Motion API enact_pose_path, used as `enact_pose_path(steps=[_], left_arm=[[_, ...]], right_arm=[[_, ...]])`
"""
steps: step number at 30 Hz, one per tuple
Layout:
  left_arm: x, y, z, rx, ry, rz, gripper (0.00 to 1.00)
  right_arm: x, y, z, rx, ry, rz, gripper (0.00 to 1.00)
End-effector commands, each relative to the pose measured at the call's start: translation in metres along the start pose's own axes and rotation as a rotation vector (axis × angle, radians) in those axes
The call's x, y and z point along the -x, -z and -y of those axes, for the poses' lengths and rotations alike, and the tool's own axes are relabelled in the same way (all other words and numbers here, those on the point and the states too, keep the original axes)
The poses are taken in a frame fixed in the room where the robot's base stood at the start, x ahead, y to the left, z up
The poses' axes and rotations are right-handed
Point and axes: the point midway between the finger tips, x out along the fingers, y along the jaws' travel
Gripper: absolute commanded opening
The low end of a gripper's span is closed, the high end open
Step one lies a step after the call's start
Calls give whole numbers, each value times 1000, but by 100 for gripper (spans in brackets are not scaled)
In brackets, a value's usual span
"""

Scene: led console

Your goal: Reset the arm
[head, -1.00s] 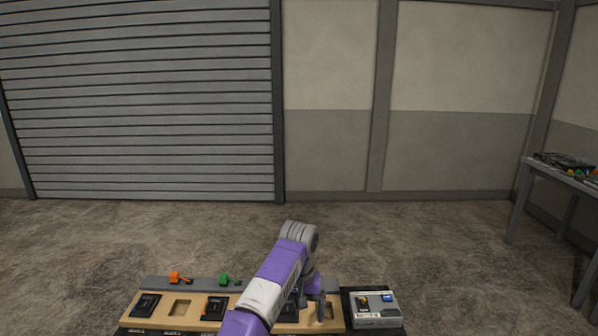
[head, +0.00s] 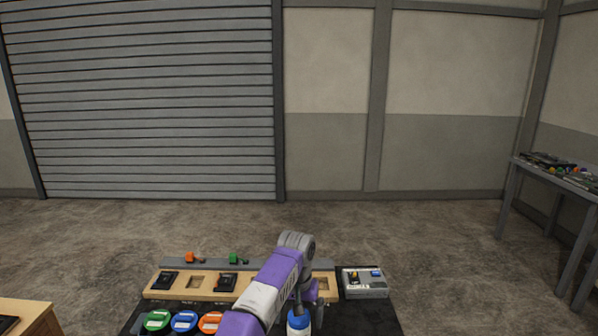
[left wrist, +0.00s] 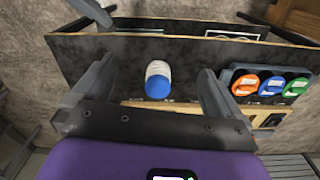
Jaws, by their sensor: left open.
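My left arm comes up from the bottom of the head view, and its gripper (head: 306,296) points down over the near side of the console table. In the left wrist view the left gripper (left wrist: 157,66) has its two grey fingers wide apart with nothing held between them. A white bottle with a blue cap (left wrist: 157,84) appears in the gap between the fingers, on the dark table top (left wrist: 110,60). My right gripper is not in view.
A wooden board (head: 255,288) with black switches and square recesses lies along the table's far side. A grey box (head: 365,283) is at its right. Green, blue and orange round items (head: 184,321) are at front left. A wooden table (head: 25,314) stands left, a grey workbench (head: 560,172) right.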

Motion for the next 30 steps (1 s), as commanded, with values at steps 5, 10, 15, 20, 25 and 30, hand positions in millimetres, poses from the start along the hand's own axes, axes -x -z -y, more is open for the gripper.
enact_pose_path(steps=[5,10,15,20,25,30], left_arm=[[-54,6,9,-7,-27,11,100],[-113,6,18,-12,-66,15,100],[-200,-10,32,2,-130,24,100],[-286,-49,42,41,-206,22,100],[-359,-109,50,108,-276,15,100],[-411,-183,53,198,-327,6,100]], right_arm=[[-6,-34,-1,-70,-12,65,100],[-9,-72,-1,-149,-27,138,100],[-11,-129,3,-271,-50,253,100],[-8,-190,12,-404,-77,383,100],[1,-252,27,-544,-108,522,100],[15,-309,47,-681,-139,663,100]])
